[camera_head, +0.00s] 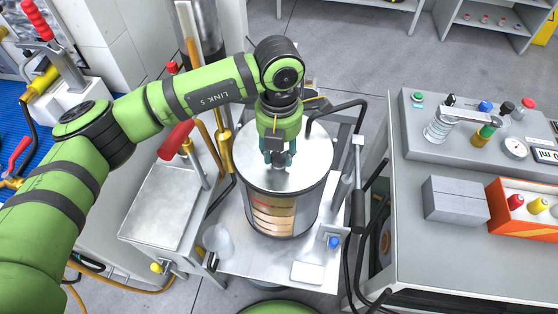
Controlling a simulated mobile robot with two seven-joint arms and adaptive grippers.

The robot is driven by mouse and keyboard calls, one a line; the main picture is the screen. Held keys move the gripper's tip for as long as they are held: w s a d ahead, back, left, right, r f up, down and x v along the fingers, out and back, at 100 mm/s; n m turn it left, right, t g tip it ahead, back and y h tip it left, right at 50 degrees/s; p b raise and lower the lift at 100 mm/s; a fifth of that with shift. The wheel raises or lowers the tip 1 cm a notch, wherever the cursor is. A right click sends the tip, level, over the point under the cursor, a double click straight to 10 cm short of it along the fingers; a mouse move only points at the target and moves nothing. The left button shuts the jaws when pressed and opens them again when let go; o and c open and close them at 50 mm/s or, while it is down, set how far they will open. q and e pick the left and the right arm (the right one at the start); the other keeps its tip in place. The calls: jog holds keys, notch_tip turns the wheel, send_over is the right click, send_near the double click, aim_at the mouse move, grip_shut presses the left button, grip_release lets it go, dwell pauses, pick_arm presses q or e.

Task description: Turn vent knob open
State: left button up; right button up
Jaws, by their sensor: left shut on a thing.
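The metal vessel has a round grey lid (312,165) and a clear lower window (274,215) showing layered tan contents. My left gripper (278,160) points down over the middle of the lid, with its fingers low, close to the lid's surface. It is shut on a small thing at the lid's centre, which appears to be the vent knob. The fingers hide most of the knob, so its turned position cannot be told. My right gripper is not in view.
A red-handled lever (176,140) stands left of the vessel. A control console (470,135), a grey box (455,200) and an orange bin (520,208) are on the right bench.

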pick_arm(q)
jog(key=m+b, duration=0.3)
jog(key=b, duration=0.1)
jog(key=f+m+b, duration=0.1)
jog(key=m+b, duration=0.2)
jog(key=b, duration=0.1)
jog(key=shift+s+m, duration=0.1)
jog(key=shift+m, duration=0.2)
jog(key=shift+r+m+b, duration=0.2)
jog(key=shift+m+b, duration=1.25)
jog(key=shift+m, duration=0.35)
jog(key=shift+r, duration=0.1)
jog(key=o, duration=1.1)
jog(key=shift+o, duration=0.2)
jog(key=shift+a+r, duration=0.1)
jog(key=shift+r, duration=0.1)
